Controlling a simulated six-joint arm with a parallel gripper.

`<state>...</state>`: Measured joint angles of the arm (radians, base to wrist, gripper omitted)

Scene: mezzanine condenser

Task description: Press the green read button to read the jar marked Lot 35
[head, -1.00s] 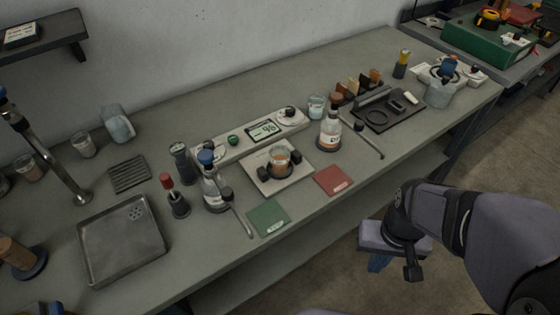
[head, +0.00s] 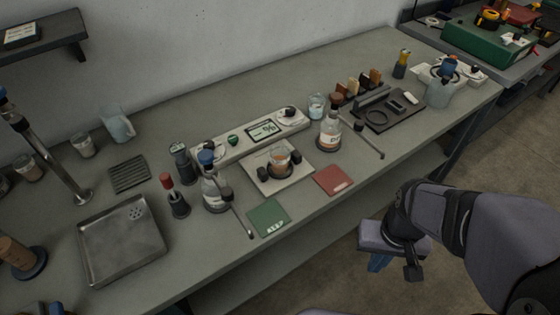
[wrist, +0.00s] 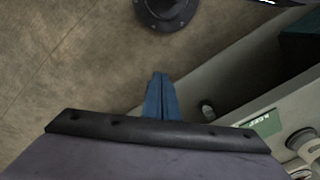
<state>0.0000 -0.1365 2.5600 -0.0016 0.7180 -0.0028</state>
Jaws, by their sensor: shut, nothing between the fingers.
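The green button (head: 232,139) sits on the left part of a long pale reader panel (head: 210,150) at the back of the bench. A small display (head: 262,130) is right of it; its reading is too small to be sure of. My gripper (head: 377,264) is off the bench's front edge, low and well right of the button. Its blue fingers are together and empty, also in the wrist view (wrist: 159,98).
An orange-bottomed bottle (head: 329,134) stands right of the plate, and a blue-capped bottle (head: 212,188) left of it. A green mat (head: 268,217) and a red mat (head: 333,180) lie along the front. A metal tray (head: 120,250) lies at left.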

